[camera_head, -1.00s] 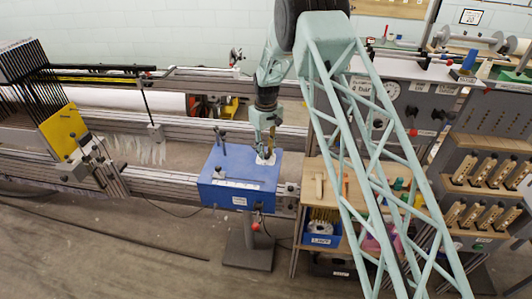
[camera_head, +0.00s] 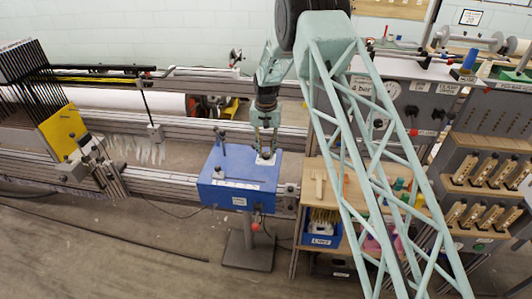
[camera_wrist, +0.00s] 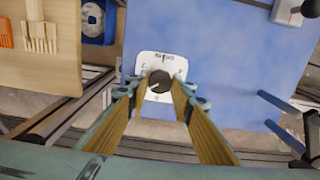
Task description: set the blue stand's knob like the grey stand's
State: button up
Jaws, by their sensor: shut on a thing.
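The blue stand (camera_head: 238,180) stands in the middle of the head view, and its blue top (camera_wrist: 220,50) fills much of the wrist view. Its dark round knob (camera_wrist: 159,80) sits on a white dial plate (camera_wrist: 150,62) with marks around it. My gripper (camera_wrist: 160,92) points down at the dial and is shut on the knob, a finger on either side. It also shows in the head view (camera_head: 265,153). The knob's pointer setting is too small to read. I cannot tell which grey thing is the grey stand.
A grey panel (camera_head: 440,100) with a round gauge (camera_head: 390,88) is at right, partly behind my arm. A wooden bench (camera_head: 315,170) with a blue bin (camera_head: 322,235) stands close to the right.

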aim_at(266, 154)
jog(key=shift+m, duration=0.5)
jog(key=o, duration=0.9)
jog(key=shift+c, duration=0.2)
jog(key=shift+r, duration=0.2)
notch_tip(266, 154, up, 12)
jog(key=shift+f, duration=0.15)
dwell(0.4)
